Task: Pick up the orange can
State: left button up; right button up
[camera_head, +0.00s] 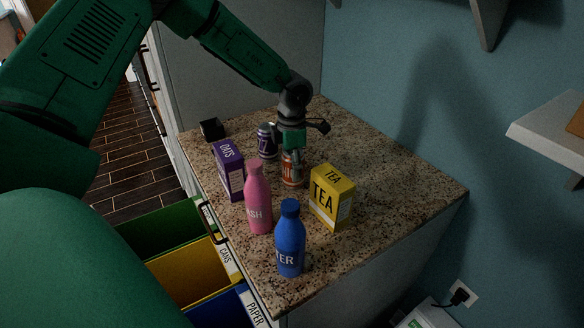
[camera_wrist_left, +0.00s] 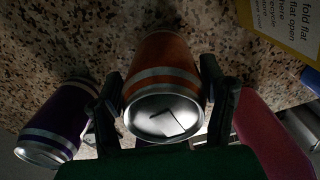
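The orange can (camera_head: 291,172) stands upright on the speckled counter, among the bottles and boxes. My left gripper (camera_head: 292,153) reaches down over it from above. In the left wrist view the orange can (camera_wrist_left: 163,75), with its silver lid facing the camera, is between the two dark fingers of my left gripper (camera_wrist_left: 163,92). One finger is on each side, very close to the can's wall. I cannot tell whether both fingers press on it. The can's lower part is partly hidden in the head view. My right gripper is not in view.
A purple can (camera_head: 267,141) and a purple oats box (camera_head: 229,169) stand left of the orange can. A pink bottle (camera_head: 257,200), a blue bottle (camera_head: 290,240) and a yellow tea box (camera_head: 331,197) stand in front. The counter's right side (camera_head: 400,185) is clear.

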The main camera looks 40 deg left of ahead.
pick_arm(q)
jog(key=shift+d, duration=0.15)
jog(key=c, duration=0.4)
jog(key=shift+d, duration=0.15)
jog(key=shift+r, duration=0.1)
